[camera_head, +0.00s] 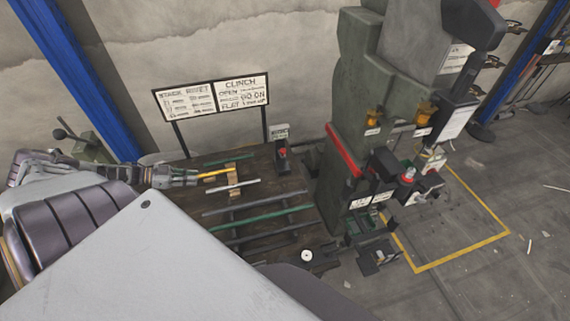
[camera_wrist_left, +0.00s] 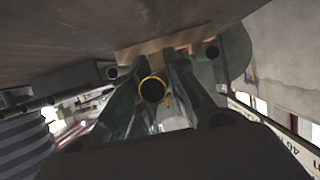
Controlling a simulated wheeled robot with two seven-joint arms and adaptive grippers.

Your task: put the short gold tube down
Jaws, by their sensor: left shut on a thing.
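The short gold tube (camera_head: 216,172) lies level at the left part of the dark wooden table (camera_head: 290,183). My left gripper (camera_head: 194,177) comes in from the left and is shut on the tube's left end. The tube's right part reaches over or onto a small light wooden block (camera_head: 231,168); contact is too small to tell. In the left wrist view the tube's round, gold-rimmed open end (camera_wrist_left: 151,90) faces the camera between the two fingers, and a pale wooden block (camera_wrist_left: 165,48) shows beyond. My right gripper is not in view.
A silver tube (camera_head: 237,185) lies close in front of the gold one. Several longer grey and green tubes (camera_head: 262,217) lie nearer. A sign board (camera_head: 212,97) stands behind, and a green press (camera_head: 350,130) stands to the right. A small red-topped device (camera_head: 282,158) stands at the back.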

